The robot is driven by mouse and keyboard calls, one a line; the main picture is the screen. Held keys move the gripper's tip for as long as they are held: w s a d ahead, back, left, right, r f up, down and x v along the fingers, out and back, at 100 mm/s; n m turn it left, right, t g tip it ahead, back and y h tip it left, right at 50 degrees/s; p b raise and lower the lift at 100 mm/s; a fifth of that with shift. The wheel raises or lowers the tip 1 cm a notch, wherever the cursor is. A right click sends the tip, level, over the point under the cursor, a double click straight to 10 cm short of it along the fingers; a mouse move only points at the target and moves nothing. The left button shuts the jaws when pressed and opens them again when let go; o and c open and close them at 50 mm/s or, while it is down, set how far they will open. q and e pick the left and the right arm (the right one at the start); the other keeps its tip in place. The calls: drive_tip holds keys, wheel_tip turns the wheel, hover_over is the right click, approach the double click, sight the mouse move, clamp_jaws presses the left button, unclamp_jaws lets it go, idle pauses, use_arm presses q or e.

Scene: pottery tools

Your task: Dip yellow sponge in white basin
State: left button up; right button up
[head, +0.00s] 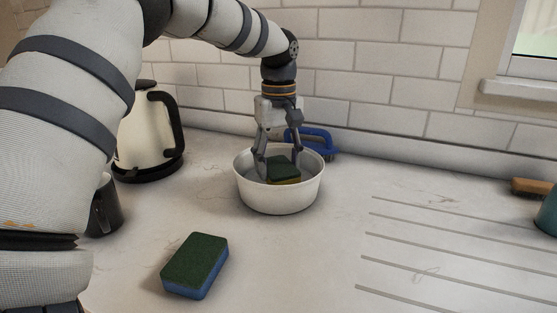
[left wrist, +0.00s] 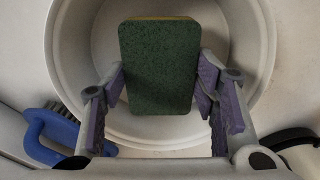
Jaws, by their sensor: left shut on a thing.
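The white basin (head: 277,198) stands on the counter below the tiled wall. The yellow sponge (head: 287,182), with a dark green scouring top, is inside the basin's rim. In the left wrist view the sponge's green face (left wrist: 160,68) fills the middle and a thin yellow edge shows at its top. My left gripper (head: 279,163) points down into the basin (left wrist: 75,25) and is shut on the sponge, a finger on each side. Whether the sponge touches the basin's floor is hard to tell. My right gripper is not in view.
A blue sponge with a green top (head: 195,264) lies on the counter in front. A kettle (head: 148,135) and a dark mug (head: 104,208) stand at left. A blue-handled brush (head: 318,139) lies behind the basin.

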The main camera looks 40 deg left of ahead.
sight(279, 166)
use_arm(q)
drive_tip(key=shift+f, duration=0.3)
drive_tip(key=shift+f, duration=1)
idle(0.9)
drive_tip(key=shift+r, duration=5.3)
